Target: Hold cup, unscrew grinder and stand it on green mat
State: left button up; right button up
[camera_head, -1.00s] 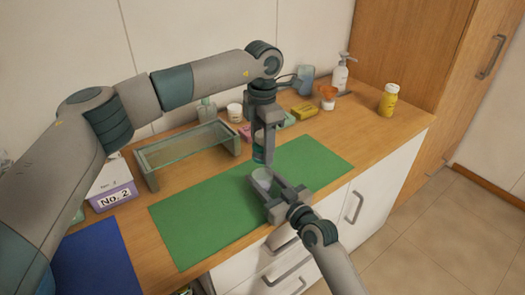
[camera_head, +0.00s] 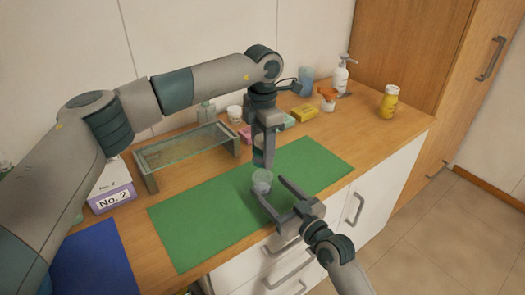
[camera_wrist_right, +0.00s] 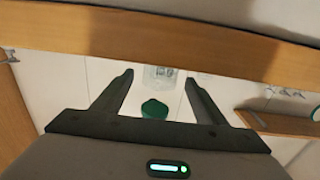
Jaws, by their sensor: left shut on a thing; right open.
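My left gripper (camera_head: 263,163) points down over the green mat (camera_head: 205,220) and is shut on a part hidden between its fingers. A clear, rounded cup-like piece (camera_head: 262,183) shows just below its fingertips; I cannot tell whether it touches the mat or which part is the grinder. My right gripper (camera_head: 280,192) is open and empty, its fingers to the right of the clear piece. In the right wrist view, a clear piece (camera_wrist_right: 160,74) and a dark green round part (camera_wrist_right: 154,108) show between the open fingers.
A glass-topped rack (camera_head: 185,148) and a box marked No. 2 (camera_head: 112,198) stand at the left. A blue mat (camera_head: 95,262) lies at front left. Yellow bottle (camera_head: 388,101), pump bottle (camera_head: 341,75) and orange item (camera_head: 327,93) stand at back right. The mat's right end is clear.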

pick_arm(q)
jog(key=shift+f+b, duration=0.55)
jog(key=shift+f, duration=0.1)
pick_arm(e)
jog(key=v, duration=0.7)
jog(key=shift+s, duration=0.1)
